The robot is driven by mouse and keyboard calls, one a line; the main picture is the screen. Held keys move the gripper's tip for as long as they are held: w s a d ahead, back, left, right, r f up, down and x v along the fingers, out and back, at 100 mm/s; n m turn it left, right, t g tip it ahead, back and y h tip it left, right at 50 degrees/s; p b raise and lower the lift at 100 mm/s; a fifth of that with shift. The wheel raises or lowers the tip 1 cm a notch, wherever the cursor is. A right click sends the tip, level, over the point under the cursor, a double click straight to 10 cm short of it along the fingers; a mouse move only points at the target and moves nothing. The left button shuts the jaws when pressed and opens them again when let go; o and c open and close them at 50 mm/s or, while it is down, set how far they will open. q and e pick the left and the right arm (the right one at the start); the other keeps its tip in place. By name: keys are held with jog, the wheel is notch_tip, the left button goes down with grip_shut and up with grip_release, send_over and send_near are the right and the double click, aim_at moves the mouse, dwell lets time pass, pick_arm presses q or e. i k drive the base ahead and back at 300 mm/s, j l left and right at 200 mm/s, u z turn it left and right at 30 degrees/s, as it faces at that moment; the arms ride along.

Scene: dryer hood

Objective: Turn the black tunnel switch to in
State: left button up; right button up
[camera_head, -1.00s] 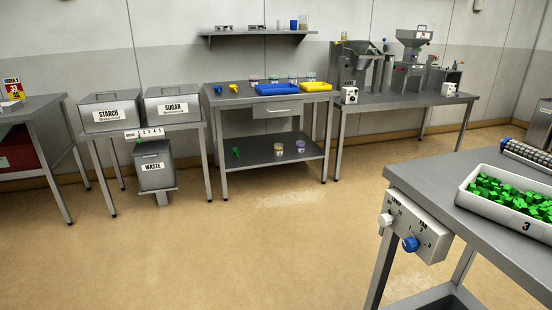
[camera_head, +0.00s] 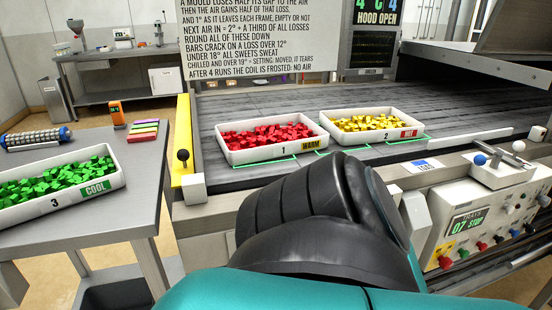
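A teal and black arm of mine crosses the bottom middle, in front of the conveyor's front edge. Neither gripper's fingers show.
On the conveyor belt (camera_head: 240,186) stand tray 1 with red sweets (camera_head: 272,158) and tray 2 with yellow sweets (camera_head: 372,143). Tray 3 with green sweets (camera_head: 122,179) is on the left table. A raised hood (camera_head: 515,35) overhangs at right. Levers with blue and white balls (camera_head: 480,160) stand above the box.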

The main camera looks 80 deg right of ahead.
aim_at(530, 229)
jog(key=z, duration=4.05)
jog(key=i+l+u, duration=0.1)
jog(key=u, duration=0.45)
jog(key=i+l+u, duration=0.3)
jog(key=l+u, duration=0.25)
jog(key=l, duration=0.2)
jog(key=i+l, duration=0.15)
jog(key=l, duration=0.25)
jog(key=i+l+u, duration=0.1)
jog(key=l, duration=0.3)
jog(key=i+l, duration=0.1)
jog(key=l, duration=0.35)
jog(key=i+l+u, duration=0.1)
jog(key=l, duration=0.3)
